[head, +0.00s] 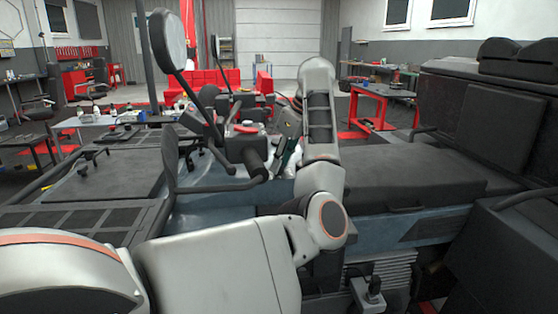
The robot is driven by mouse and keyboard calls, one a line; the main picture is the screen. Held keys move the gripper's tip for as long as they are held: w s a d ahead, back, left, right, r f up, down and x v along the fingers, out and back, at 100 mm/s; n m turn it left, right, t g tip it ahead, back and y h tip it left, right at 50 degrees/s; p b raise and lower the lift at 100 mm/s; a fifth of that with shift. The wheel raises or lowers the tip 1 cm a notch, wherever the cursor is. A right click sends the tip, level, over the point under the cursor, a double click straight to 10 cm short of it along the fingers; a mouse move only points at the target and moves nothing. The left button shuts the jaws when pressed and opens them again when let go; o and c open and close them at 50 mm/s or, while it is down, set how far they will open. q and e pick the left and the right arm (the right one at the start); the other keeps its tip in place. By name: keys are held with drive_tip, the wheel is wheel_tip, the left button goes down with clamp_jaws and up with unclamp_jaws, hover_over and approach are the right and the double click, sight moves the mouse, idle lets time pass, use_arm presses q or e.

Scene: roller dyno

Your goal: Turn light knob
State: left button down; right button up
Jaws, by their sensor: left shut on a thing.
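My left arm comes in from the lower left and bends up over the vehicle's middle. My left gripper (287,157) points down at the controls just right of the black handlebar grip (256,164). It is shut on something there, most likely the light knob. The knob itself cannot be made out behind the gripper and wrist. My right gripper is not in view.
A round mirror (168,40) on a tall stalk rises left of the controls. A dark seat (415,183) lies to the right, and a flat dark panel (105,175) to the left. Red workbenches (383,95) stand farther back.

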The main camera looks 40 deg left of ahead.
use_arm(q)
drive_tip(key=shift+w+n+g+h+p, duration=0.1)
drive_tip(key=shift+n+g+h+p, duration=0.3)
drive_tip(key=shift+n, duration=1.1)
drive_tip(key=c, duration=1.8)
unclamp_jaws()
drive_tip(key=shift+o, duration=0.2)
drive_tip(key=v, duration=1.2)
drive_tip(key=shift+w+d, duration=0.1)
drive_tip(key=shift+w, duration=0.05)
